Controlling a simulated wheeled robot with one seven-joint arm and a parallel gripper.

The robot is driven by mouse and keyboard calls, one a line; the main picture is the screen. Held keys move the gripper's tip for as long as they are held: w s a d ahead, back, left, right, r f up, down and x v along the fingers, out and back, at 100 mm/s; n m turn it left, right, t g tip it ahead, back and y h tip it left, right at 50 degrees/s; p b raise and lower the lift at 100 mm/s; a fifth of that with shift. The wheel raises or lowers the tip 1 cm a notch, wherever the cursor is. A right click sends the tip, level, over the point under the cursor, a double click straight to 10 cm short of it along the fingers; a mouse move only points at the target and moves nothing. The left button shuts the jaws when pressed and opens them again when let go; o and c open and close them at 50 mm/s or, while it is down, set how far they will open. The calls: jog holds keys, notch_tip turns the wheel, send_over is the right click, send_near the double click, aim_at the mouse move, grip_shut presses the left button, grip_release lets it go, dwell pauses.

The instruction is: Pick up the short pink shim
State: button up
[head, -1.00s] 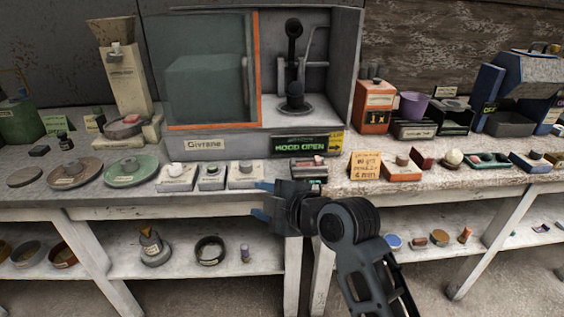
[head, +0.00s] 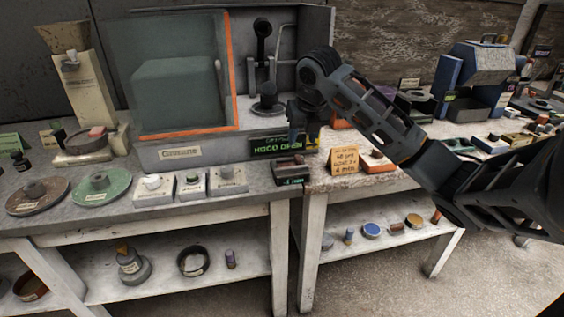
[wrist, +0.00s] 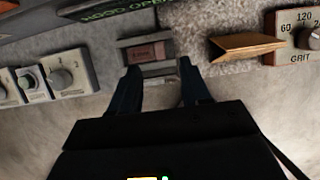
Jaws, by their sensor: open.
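A small dull pinkish-red block, which looks like the pink shim (wrist: 146,53), lies in a dark tray (wrist: 124,57) at the bench's front edge. The dark tray also shows in the head view (head: 290,181), just below the green-lit hood sign. My gripper (wrist: 160,68) is open and empty, its two dark fingers pointing at the tray from above with the block between and beyond the tips. In the head view my gripper (head: 304,138) hangs above the tray. The block's length is hard to judge.
Left of the tray stand several pale knob boxes (head: 228,180). Right of it is an orange card (head: 345,160), also in the wrist view (wrist: 243,45). The glass hood (head: 180,75) stands behind. Another pink piece (head: 97,132) sits on a scale at the left.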

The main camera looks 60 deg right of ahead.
aim_at(299, 158)
jog(key=x, duration=0.2)
jog(key=shift+f, duration=0.3)
jog(key=shift+s+a+p+x, duration=0.15)
jog(key=shift+p+x, duration=0.1)
jog(key=shift+x, duration=1.05)
jog(key=shift+s+a+p+x, duration=0.1)
jog(key=shift+a+p+x, duration=0.15)
jog(key=shift+x, duration=1)
jog(key=shift+f, duration=0.1)
grip_shut()
